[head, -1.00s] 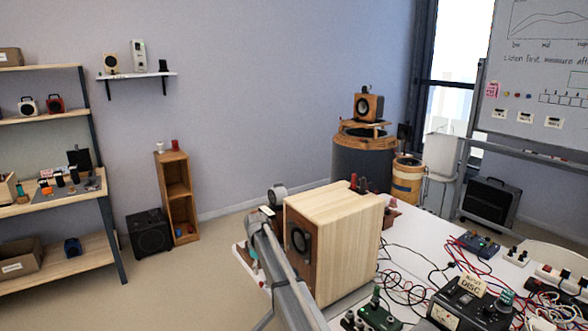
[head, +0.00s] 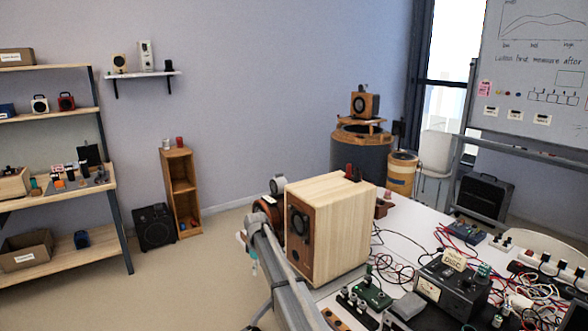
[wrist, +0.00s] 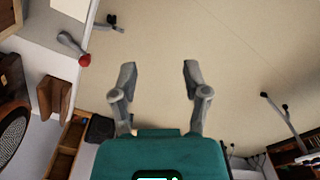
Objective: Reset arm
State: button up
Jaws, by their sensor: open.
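My gripper (wrist: 157,75) shows in the wrist view with its two grey fingers spread apart. Nothing is between them; beige floor (wrist: 230,50) lies beyond. In the head view my grey arm rises from the bottom edge in front of a wooden speaker (head: 328,228) on the white table (head: 418,222). The fingers cannot be made out in the head view.
The table's right part is crowded with cables, a meter box (head: 450,285) and a green circuit board (head: 372,293). A wooden stand (head: 181,190) and a black speaker (head: 153,226) stand by the wall. Shelves (head: 75,185) are at left. Open floor lies between.

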jog(key=s+d+f+m+b, duration=0.3)
jog(key=s+d+m, duration=0.2)
jog(key=s+d, duration=0.65)
jog(key=s+d+f+m+b, duration=0.4)
jog(key=s+d, duration=0.4)
jog(key=s, duration=0.6)
jog(key=s+d+f+m+b, duration=0.3)
jog(key=s+d+m, duration=0.2)
jog(key=s+d, duration=0.6)
notch_tip(320, 180, up, 13)
jog(key=a+p, duration=0.1)
jog(key=p, duration=1.2)
jog(key=shift+s+r, duration=0.15)
jog(key=shift+s, duration=0.2)
